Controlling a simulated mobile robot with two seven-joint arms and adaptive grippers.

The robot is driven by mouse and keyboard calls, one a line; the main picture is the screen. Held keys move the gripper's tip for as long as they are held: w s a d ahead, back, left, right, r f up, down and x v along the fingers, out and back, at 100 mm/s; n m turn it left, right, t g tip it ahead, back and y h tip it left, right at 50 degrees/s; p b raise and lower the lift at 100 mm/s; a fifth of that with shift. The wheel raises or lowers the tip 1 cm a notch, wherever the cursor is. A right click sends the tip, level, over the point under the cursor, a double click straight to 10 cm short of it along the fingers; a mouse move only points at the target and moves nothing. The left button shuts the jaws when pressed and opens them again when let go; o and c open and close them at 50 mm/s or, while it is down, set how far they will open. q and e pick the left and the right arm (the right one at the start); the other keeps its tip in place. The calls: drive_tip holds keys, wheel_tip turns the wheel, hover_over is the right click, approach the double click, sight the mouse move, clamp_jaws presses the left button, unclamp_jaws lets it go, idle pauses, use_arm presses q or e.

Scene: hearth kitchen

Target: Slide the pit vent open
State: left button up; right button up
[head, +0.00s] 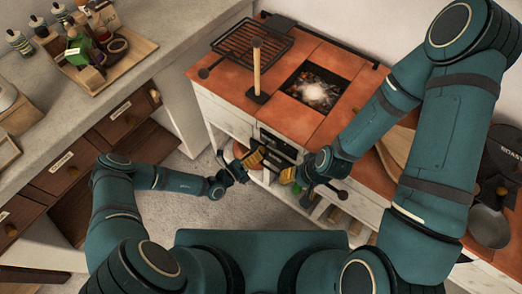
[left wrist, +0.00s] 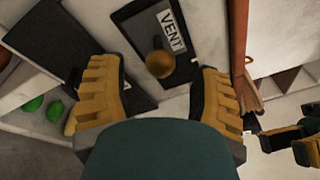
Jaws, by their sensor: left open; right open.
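The pit vent (left wrist: 138,35) is a dark plate labelled VENT with a round brass-coloured knob (left wrist: 160,64), on the pale front of the hearth unit. In the head view, dark fittings on that front (head: 279,143) are partly hidden by my grippers. My left gripper (head: 248,164) is open in front of the unit. In the left wrist view its two yellow-padded fingers stand wide apart, with the knob showing between them; I cannot tell whether they touch it. My right gripper (head: 296,178) is open close by on the right, and shows at the left wrist view's right edge.
The glowing fire pit (head: 314,91) is set in the orange-tiled top, with a grill grate (head: 252,41) and an upright wooden handle (head: 257,70) nearby. A counter with a tray (head: 135,50) of bottles stands at left. Green and yellow items (left wrist: 45,108) lie on a low shelf.

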sight(261, 150)
use_arm(q)
drive_tip(key=shift+x, duration=1.55)
clamp_jaws()
